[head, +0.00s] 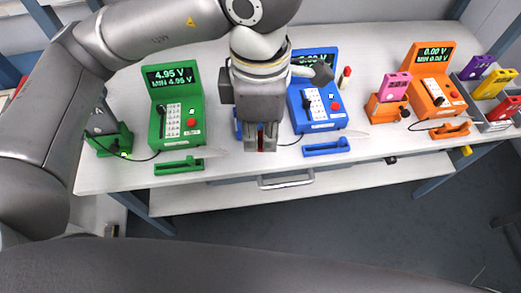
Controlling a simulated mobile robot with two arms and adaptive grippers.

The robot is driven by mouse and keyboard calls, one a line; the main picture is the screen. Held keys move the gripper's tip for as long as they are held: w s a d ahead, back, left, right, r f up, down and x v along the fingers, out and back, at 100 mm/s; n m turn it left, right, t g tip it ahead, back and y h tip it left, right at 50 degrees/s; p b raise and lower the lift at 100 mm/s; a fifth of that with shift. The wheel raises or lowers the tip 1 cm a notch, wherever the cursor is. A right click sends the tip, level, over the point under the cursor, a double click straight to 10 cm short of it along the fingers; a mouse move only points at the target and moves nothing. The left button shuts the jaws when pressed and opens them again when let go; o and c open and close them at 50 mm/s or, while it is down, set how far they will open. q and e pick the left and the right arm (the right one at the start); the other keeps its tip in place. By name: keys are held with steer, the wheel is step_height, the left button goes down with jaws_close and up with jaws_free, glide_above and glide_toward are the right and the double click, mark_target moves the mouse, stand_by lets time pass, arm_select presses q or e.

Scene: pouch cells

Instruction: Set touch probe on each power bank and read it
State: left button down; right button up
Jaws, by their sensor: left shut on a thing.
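My left gripper (261,148) points down at the table's front edge, left of the blue tester (316,105). It is shut on a mostly hidden thing with a dark red part (262,133). The blue tester's screen is partly covered by my arm. A blue stand shows only in part behind the gripper. The orange tester (433,82) reads 0.00 V, with a pink power bank (395,86) in the orange stand (386,112).
Purple (477,67), yellow (492,84) and red (506,107) power banks stand in a grey rack at right. Low green (180,167), blue (326,148) and orange (450,131) holders lie along the front edge.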

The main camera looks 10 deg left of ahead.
arm_select(q)
steer(key=w+a+b, duration=0.2)
steer(key=w, duration=1.7)
steer(key=shift+w+a+f+b, duration=0.15)
steer(key=shift+a+f+b, duration=0.1)
steer(key=shift+a+b, duration=0.15)
steer(key=shift+f, duration=0.1)
steer(key=shift+g, duration=0.8)
steer(key=shift+w+f+b, duration=0.2)
steer(key=shift+f+b, duration=0.25)
steer(key=shift+f, duration=2)
steer(key=shift+f, duration=0.2)
steer(key=shift+s+a+f+b, duration=0.1)
steer(key=shift+f+b, duration=0.2)
steer(key=shift+b, duration=0.1)
